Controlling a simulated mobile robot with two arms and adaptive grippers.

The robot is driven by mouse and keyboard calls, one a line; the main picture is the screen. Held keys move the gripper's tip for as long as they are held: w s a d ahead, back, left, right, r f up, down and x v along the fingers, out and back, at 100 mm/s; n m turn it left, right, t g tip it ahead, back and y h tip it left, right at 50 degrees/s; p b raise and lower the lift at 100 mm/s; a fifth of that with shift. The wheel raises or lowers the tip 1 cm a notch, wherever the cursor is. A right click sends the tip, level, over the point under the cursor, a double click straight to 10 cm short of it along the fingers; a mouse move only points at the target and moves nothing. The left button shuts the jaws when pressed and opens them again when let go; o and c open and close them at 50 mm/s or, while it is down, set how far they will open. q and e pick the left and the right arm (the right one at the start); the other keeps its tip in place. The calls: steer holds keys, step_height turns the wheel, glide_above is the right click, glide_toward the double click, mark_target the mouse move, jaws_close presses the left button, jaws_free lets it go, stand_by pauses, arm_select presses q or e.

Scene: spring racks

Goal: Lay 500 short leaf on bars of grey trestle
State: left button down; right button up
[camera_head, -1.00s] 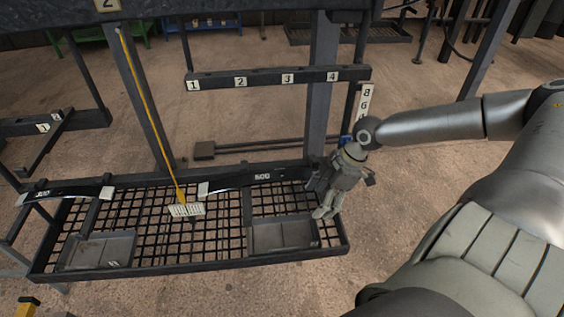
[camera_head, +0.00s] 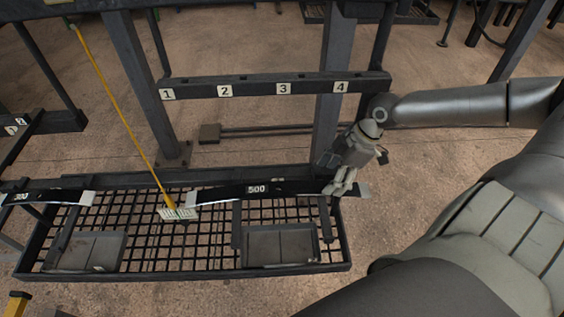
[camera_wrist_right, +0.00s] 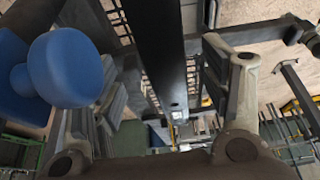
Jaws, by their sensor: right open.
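The leaf labelled 500 (camera_head: 285,188) is a long, dark, slightly bowed strip with pale ends. It lies along the back part of the mesh rack shelf (camera_head: 185,262). My right gripper (camera_head: 343,187) is at the leaf's right end, with its fingers over it and a pale tip showing just beyond. In the right wrist view the fingers of this gripper (camera_wrist_right: 165,95) are apart, and a dark bar runs between them; I cannot tell for sure that it is the leaf. I cannot pick out a grey trestle. My left gripper is not in view.
A second labelled leaf (camera_head: 60,197) lies at the left. Two grey trays sit on the shelf. A crossbar numbered 1 to 4 (camera_head: 255,90) and posts stand behind.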

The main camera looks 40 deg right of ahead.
mark_target(280, 188)
steer(key=a, duration=0.1)
steer(key=w+a, duration=0.2)
steer(key=a, duration=0.1)
steer(key=shift+r, duration=0.2)
steer(key=w+a, duration=0.1)
steer(key=a+p, duration=0.1)
steer(key=a, duration=0.1)
steer(key=w+a, duration=0.1)
steer(key=shift+w+a+r, duration=0.1)
steer(key=shift+w+a, duration=0.1)
steer(key=shift+w, duration=0.15)
steer(key=shift+w+a+p, duration=0.55)
steer(key=shift+a, duration=0.2)
steer(key=p+x, duration=0.1)
steer(key=x, duration=0.4)
steer(key=shift+a+f, duration=0.1)
steer(key=shift+f, duration=0.15)
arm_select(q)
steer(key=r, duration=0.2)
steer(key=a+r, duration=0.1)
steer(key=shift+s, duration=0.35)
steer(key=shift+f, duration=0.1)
arm_select(e)
steer(key=shift+c, duration=0.4)
